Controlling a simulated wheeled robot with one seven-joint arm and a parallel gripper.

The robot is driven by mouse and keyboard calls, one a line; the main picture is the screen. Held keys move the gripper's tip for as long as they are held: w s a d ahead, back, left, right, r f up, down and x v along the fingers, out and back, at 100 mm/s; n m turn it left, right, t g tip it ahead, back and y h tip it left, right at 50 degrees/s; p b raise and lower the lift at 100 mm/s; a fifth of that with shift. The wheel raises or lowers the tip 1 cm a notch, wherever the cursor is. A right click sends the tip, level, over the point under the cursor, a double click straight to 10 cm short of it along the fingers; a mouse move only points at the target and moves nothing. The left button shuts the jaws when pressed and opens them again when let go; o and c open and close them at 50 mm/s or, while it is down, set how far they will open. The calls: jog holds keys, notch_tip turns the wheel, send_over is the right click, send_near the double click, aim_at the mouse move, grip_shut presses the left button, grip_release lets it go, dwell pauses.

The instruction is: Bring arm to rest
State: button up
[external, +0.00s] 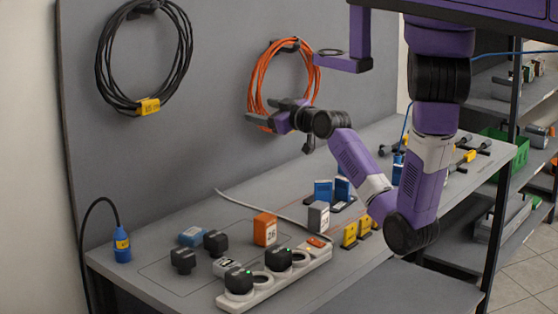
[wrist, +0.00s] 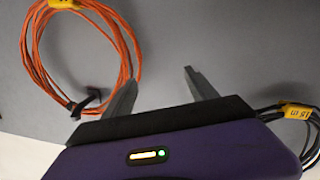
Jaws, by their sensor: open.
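My gripper (external: 276,112) is raised above the bench in the external view, in front of the wall panel near the orange cable coil (external: 262,85). Its fingers point left and look empty. In the wrist view my gripper (wrist: 163,82) shows two grey fingers spread apart with only the grey panel between them. The orange cable coil (wrist: 38,70) hangs at the left of that view. My purple and black arm is bent, its elbow low over the bench's right part. I cannot tell how far the fingers are from the panel.
The bench (external: 150,262) holds a power strip (external: 275,283) with black plugs, an orange block (external: 265,229), a grey block (external: 318,217), blue blocks and yellow pieces. A black cable coil (external: 103,65) hangs at left. Shelves (external: 500,110) stand at right. The air left of the gripper is clear.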

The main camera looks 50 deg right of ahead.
jog(key=s+a+f+m, duration=0.1)
jog(key=s+a, duration=0.3)
jog(key=s, duration=0.7)
jog(key=s+a+f+m+h+b, duration=0.1)
jog(key=s+a+f, duration=0.3)
jog(key=s, duration=0.8)
jog(key=s+a+f+m+b, duration=0.1)
jog(key=s+a, duration=0.4)
jog(key=s, duration=0.7)
jog(key=shift+a+f+m+t, duration=0.3)
jog(key=shift+a+f+m, duration=0.1)
jog(key=shift+f+m, duration=0.5)
jog(key=shift+o, duration=0.4)
jog(key=s+a+f+n+g+y, duration=0.2)
jog(key=s+f+n+y, duration=0.1)
jog(key=s, duration=0.5)
jog(key=shift+s+a+f+g, duration=0.15)
jog(key=shift+s+f+g, duration=0.2)
jog(key=shift+f, duration=0.15)
jog(key=shift+w+a, duration=0.1)
